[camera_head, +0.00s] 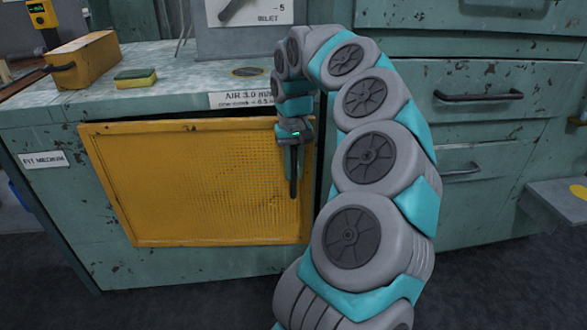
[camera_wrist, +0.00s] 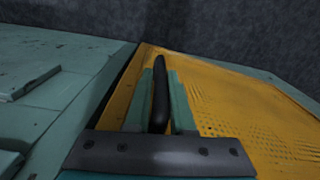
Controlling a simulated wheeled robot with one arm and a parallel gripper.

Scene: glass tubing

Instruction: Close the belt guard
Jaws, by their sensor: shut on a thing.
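The belt guard (camera_head: 190,190) is a yellow mesh panel with a solid rim on the front of a worn green cabinet. It lies close against the cabinet front, slightly tilted in the head view; I cannot tell whether it is fully flush. It also shows in the wrist view (camera_wrist: 240,110). Its black bar handle (camera_head: 293,182) is upright near the right edge. My gripper (camera_head: 292,150) is at that handle. In the wrist view my gripper (camera_wrist: 160,105) has one finger on each side of the handle (camera_wrist: 160,90) and is shut on it.
Green drawers with black handles (camera_head: 478,96) are at the right. A low grey ledge (camera_head: 560,205) juts out at far right. The dark floor in front is clear.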

